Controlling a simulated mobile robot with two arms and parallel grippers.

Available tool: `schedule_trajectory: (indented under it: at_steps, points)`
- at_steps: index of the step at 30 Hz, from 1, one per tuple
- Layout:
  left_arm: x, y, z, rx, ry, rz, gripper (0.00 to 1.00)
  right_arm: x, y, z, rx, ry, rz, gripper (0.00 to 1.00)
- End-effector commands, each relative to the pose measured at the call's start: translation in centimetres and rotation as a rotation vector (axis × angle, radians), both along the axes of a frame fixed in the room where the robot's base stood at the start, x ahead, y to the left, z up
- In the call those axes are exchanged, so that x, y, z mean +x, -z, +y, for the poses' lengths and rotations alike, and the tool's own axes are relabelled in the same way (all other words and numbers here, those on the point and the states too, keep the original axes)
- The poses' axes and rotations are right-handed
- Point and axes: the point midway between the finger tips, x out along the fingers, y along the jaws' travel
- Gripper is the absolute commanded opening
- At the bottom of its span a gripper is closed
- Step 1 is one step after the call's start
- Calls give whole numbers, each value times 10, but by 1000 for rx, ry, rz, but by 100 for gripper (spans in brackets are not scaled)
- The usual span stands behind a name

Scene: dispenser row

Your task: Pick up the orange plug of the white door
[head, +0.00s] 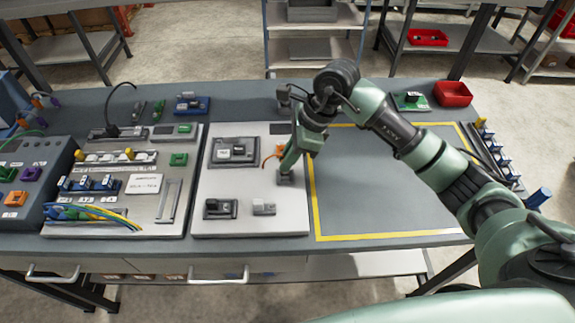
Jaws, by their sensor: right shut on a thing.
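The orange plug (279,149) shows as a small patch at the upper right of the white door (215,190), with a thin orange cable curving down to its left. My right gripper (284,176) comes in from the right and reaches down over the right part of the white door, right beside the plug. It is shut on the plug, though its own body hides most of the grip. Whether the plug is clear of the door's surface cannot be told. My left gripper is not in view.
Grey blocks stand on the white door, including a light grey one (264,207) near its lower edge. A panel with coloured cables (88,213) lies left. A yellow-framed area (385,210) to the right is mostly clear. A red bin (453,94) stands behind it.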

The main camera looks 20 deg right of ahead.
Motion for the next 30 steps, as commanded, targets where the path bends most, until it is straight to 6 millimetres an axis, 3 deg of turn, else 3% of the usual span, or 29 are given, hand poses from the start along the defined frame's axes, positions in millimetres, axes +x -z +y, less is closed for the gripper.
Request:
schedule_trajectory:
  at_steps: [15, 21, 30]
  points:
    - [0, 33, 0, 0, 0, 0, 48, 1, -139, 0, 0, 0, -7, 0]
    - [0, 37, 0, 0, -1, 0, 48, 1, -167, 0, 1, 0, -5, 0]
    - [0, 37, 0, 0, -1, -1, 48, 0, -178, 0, 3, 0, -7, 0]
